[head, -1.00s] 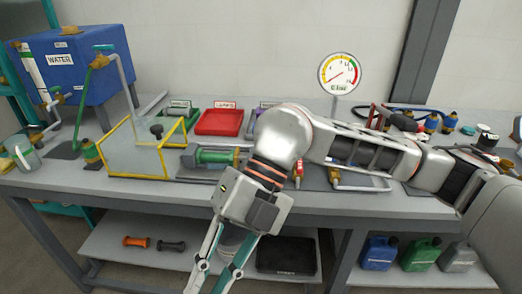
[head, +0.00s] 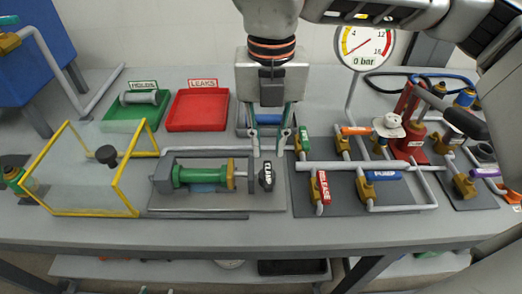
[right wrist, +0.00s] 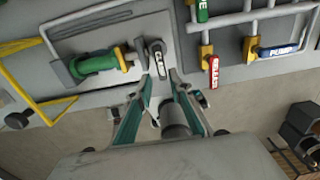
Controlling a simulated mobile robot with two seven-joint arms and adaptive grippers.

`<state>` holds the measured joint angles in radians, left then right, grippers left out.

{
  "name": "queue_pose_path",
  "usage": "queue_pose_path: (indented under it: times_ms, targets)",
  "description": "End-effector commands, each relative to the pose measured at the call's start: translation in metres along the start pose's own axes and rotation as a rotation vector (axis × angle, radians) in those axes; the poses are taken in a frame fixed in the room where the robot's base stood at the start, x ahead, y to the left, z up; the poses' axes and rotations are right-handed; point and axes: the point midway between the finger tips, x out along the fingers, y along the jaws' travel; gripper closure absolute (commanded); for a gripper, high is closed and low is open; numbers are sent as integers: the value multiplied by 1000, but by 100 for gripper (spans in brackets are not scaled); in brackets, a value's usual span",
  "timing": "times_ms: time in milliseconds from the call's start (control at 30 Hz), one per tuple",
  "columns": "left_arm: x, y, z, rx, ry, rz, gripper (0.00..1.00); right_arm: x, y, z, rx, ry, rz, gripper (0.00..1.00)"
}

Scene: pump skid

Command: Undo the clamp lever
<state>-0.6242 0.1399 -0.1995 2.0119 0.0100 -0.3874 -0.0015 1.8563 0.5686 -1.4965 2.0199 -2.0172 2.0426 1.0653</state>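The clamp lever (head: 267,176) is a dark handle labelled CLAMP at the right end of a fixture, standing roughly upright. The fixture holds a green cylinder (head: 205,175) lying level. My right gripper (head: 269,148) points down just behind and above the lever, its two fingers apart with nothing between them. In the right wrist view the lever (right wrist: 157,58) lies just beyond the open fingertips (right wrist: 162,82), and the green cylinder (right wrist: 97,63) is to its left. I cannot tell whether a fingertip touches the lever. My left gripper is not in view.
A yellow-framed clear guard (head: 80,180) stands left of the fixture. Right of the lever are pipes with a red RELEASE handle (head: 322,187) and a blue PUMP handle (head: 382,175). A gauge (head: 366,45) reads about 0 bar. Green (head: 113,124) and red (head: 197,124) trays sit behind.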

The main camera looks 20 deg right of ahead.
Motion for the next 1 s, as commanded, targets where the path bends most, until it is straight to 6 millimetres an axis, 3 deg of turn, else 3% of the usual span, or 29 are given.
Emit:
queue_pose_path:
  times_ms: [267,500,900,933,1000]
  targets:
    - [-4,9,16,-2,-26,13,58,37,0,-1,-2,6,-2,80]
    - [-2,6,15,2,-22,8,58,68,0,-1,-2,4,-1,80]
    - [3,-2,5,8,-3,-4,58,77,0,0,-1,2,1,80]
    - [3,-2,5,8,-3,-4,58,77,0,0,-1,2,1,82]
    - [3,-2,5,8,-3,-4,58,77,0,0,-1,2,1,100]
